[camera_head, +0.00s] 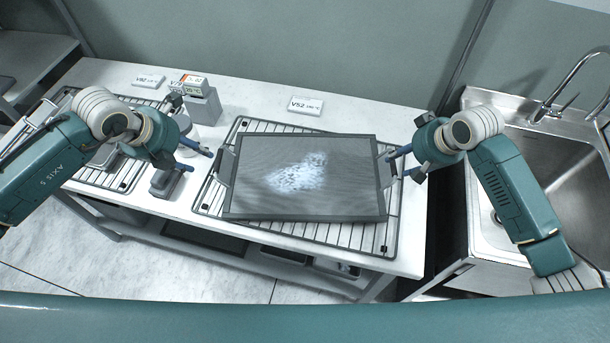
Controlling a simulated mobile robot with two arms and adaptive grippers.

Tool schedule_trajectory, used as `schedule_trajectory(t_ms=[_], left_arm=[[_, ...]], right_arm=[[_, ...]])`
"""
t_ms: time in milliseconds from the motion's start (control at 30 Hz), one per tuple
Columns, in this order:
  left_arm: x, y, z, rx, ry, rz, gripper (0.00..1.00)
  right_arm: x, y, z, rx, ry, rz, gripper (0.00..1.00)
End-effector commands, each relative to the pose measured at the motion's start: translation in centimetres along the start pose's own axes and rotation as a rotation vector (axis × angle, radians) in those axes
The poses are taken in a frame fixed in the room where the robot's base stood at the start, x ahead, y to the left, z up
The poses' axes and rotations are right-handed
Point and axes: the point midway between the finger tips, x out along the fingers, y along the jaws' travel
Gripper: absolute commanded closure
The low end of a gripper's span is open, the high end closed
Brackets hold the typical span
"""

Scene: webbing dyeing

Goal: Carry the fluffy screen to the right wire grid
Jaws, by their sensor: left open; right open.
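The screen (345,202) is a dark-framed rectangular panel with a white fluffy patch (299,172) near its middle. It lies on the right wire grid (212,201), turned slightly against it. A handle stands at its left side and another at its right side. My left gripper (203,162) is open just left of the screen, near the left handle. My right gripper (400,162) is open at the screen's right side, close to the right handle; I cannot tell whether it touches.
Another wire grid (124,180) lies on the left of the white table (410,240), partly hidden by my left arm. Small label cards (305,105) and a grey device (204,106) stand along the back. A steel sink (560,150) with a faucet is on the right.

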Motion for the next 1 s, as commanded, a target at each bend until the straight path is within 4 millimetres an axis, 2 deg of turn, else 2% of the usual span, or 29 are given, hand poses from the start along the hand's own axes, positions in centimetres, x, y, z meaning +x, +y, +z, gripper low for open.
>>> schedule_trajectory(t_ms=[100, 333, 500, 1000], left_arm=[[0.0, 0.0, 0.0, 0.0, 0.0, 0.0, 0.58], [0.1, 0.0, 0.0, 0.0, 0.0, -0.001, 0.58], [0.1, 0.0, 0.0, 0.0, 0.0, -0.001, 0.58], [0.1, 0.0, 0.0, 0.0, 0.0, -0.001, 0.58]], right_arm=[[-2.6, 0.1, -0.1, -0.001, 0.003, 0.001, 0.58], [-5.7, 0.0, 0.0, 0.0, 0.002, 0.001, 0.58], [-6.3, 0.0, 0.0, -0.001, -0.001, 0.001, 0.58], [-6.3, 0.0, 0.0, 0.0, 0.0, 0.001, 0.58]])
